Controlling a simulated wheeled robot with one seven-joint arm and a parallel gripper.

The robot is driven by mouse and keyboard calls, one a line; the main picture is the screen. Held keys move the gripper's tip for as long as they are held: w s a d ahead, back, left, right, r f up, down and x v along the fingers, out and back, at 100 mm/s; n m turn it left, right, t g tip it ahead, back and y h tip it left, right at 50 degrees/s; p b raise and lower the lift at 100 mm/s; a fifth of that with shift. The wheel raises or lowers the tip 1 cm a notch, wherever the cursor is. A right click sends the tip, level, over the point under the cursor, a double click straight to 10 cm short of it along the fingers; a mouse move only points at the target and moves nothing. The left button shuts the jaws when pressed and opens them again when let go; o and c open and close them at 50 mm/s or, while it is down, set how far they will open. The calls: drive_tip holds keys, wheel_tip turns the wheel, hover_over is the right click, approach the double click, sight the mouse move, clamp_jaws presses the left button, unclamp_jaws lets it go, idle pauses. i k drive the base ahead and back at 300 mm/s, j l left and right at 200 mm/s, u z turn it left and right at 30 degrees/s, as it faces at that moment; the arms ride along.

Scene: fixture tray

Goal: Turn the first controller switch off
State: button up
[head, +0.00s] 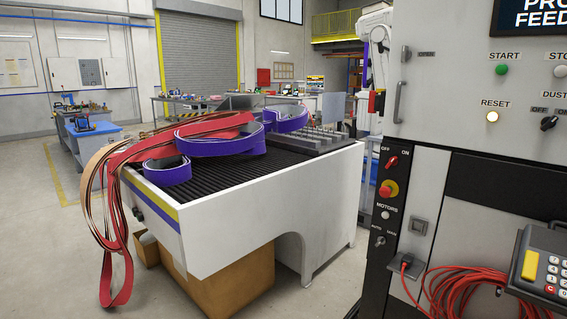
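A red rotary switch (391,162) sits on the narrow black strip of the control cabinet at right, under the labels OFF and ON. Its handle looks tilted up to the right, toward ON. A black rotary knob (549,122), also under OFF and ON labels, sits on the grey panel near the right edge, below a partly cut-off label starting DUST. I cannot tell from the picture which of them is the first controller switch. My gripper is not in view, and nothing is seen touching either switch.
The cabinet also carries a red emergency button (388,188), an AUTO/MAN toggle (380,240), green START (502,69) and lit RESET (492,117) buttons. A keypad (553,270) and red cable (470,292) protrude lower right. A white machine table (250,237) with belts stands left. Floor is clear at far left.

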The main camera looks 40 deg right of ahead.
sight(393, 161)
drive_tip(key=i+j, duration=0.15)
drive_tip(key=i, duration=0.5)
drive_tip(key=i+j, duration=0.15)
drive_tip(key=i, duration=0.5)
drive_tip(key=i+z, duration=0.3)
drive_tip(key=z, duration=0.15)
drive_tip(key=i+j+z, duration=0.1)
drive_tip(key=i+z, duration=0.15)
drive_tip(key=z, duration=0.2)
drive_tip(key=i+j+z, duration=0.25)
drive_tip(key=z, duration=0.25)
